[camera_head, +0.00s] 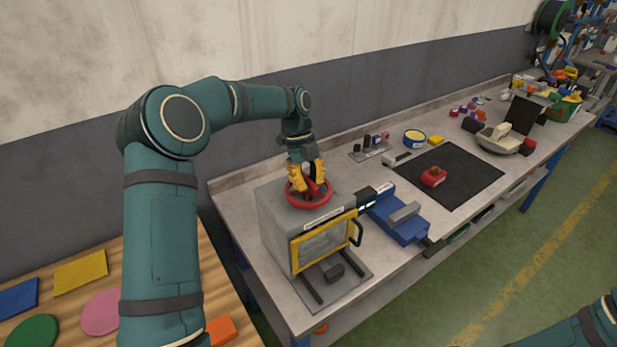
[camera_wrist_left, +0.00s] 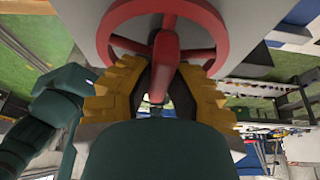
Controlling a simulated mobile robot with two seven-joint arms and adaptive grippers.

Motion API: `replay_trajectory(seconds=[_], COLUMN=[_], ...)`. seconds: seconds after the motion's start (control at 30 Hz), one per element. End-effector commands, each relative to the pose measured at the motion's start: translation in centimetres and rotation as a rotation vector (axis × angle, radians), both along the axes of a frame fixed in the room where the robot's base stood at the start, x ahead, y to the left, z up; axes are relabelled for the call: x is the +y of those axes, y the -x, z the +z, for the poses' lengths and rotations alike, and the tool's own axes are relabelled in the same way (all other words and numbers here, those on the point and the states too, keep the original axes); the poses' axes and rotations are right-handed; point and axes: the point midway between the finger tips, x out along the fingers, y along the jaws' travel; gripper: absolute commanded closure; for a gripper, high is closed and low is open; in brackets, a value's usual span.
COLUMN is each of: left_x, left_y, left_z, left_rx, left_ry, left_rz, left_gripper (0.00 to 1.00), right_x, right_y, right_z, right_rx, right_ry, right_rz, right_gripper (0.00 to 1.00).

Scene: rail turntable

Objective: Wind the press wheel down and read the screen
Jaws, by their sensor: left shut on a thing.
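The press (camera_head: 276,228) is a grey box with a yellow-framed front window, standing on the near end of the workbench. Its red wheel (camera_head: 297,196) lies flat on top; it also fills the upper part of the left wrist view (camera_wrist_left: 221,40). My left gripper (camera_head: 312,186) comes down from above with yellow fingers. In the left wrist view the fingers (camera_wrist_left: 160,85) sit on both sides of a red part of the wheel and are shut on it. My right gripper is not in view.
A blue vise (camera_head: 400,217) stands just right of the press. A black mat (camera_head: 463,182) with a red block (camera_head: 433,177) lies further along the bench. A wooden table (camera_head: 227,312) with coloured shapes is at the lower left.

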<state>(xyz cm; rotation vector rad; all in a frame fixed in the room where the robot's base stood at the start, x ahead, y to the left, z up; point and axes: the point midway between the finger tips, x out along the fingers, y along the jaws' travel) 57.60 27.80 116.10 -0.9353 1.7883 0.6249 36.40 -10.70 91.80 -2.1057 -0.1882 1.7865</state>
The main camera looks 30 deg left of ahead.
Motion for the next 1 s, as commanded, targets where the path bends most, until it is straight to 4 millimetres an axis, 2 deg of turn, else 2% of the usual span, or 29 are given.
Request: replay_trajectory(seconds=[0.3, 0.77, 0.8, 0.87, 1.0], left_x=[-0.04, -0.03, -0.03, -0.03, -0.02], left_y=[0.10, 0.11, 0.11, 0.10, 0.05], left_z=[-0.19, -0.23, -0.23, -0.23, -0.13], left_rx=[0.005, 0.005, 0.005, 0.005, 0.003], left_ry=[0.000, 0.000, 0.000, 0.000, 0.000], left_rz=[-0.096, -0.106, -0.106, -0.106, -0.104], left_gripper=[1.00, 1.00, 0.73, 0.52, 0.52], right_x=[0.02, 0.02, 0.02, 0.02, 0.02], right_y=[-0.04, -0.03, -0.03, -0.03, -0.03], right_z=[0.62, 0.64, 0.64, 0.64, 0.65], right_rx=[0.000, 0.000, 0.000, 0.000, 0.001], right_ry=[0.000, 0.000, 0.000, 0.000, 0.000], right_rz=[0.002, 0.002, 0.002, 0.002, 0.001], right_gripper=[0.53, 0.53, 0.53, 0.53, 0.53])
